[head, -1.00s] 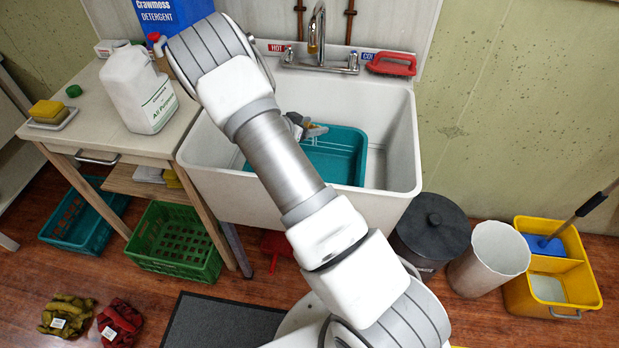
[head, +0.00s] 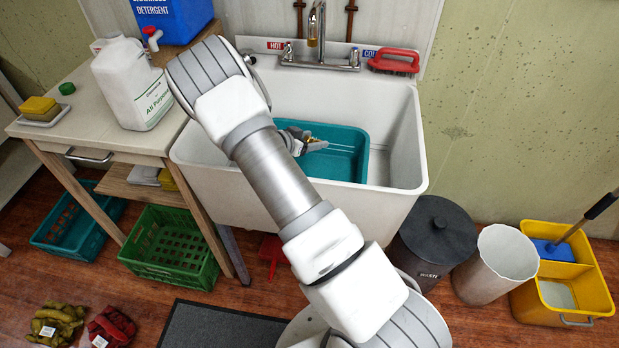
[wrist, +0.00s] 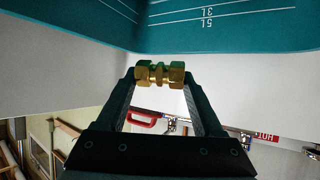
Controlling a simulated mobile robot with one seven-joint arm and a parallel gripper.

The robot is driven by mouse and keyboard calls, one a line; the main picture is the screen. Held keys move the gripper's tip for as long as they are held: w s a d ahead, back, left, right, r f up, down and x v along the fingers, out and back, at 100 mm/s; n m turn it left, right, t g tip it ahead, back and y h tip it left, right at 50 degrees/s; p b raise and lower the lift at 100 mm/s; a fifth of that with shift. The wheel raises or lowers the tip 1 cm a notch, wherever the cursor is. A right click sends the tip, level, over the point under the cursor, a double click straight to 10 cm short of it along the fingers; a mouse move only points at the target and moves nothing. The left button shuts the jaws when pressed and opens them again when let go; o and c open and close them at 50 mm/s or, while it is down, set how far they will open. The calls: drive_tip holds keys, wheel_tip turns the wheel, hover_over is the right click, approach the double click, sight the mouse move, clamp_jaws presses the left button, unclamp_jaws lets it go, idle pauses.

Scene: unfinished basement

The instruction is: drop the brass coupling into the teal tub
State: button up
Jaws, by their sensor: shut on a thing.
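The brass coupling (wrist: 160,74) is a short, shiny, hex-ended fitting. In the wrist view my gripper (wrist: 161,78) is shut on it, with one dark finger at each end. The teal tub (head: 345,160) sits inside the white sink in the head view. My gripper (head: 302,139) shows there beside my arm, over the left part of the tub; my arm hides the tub's left side. In the wrist view the tub's wall (wrist: 230,32), with white volume marks, fills the top. The coupling appears apart from that wall.
The white sink (head: 400,150) surrounds the tub, with a faucet (head: 317,45) behind and a red brush (head: 394,62) on its back ledge. A white jug (head: 130,85) and blue detergent container (head: 175,18) stand on the left table. Bins and a yellow bucket are right.

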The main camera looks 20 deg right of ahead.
drive_tip(key=o, duration=1.4)
drive_tip(key=shift+p+v, duration=0.7)
drive_tip(key=shift+v, duration=3.1)
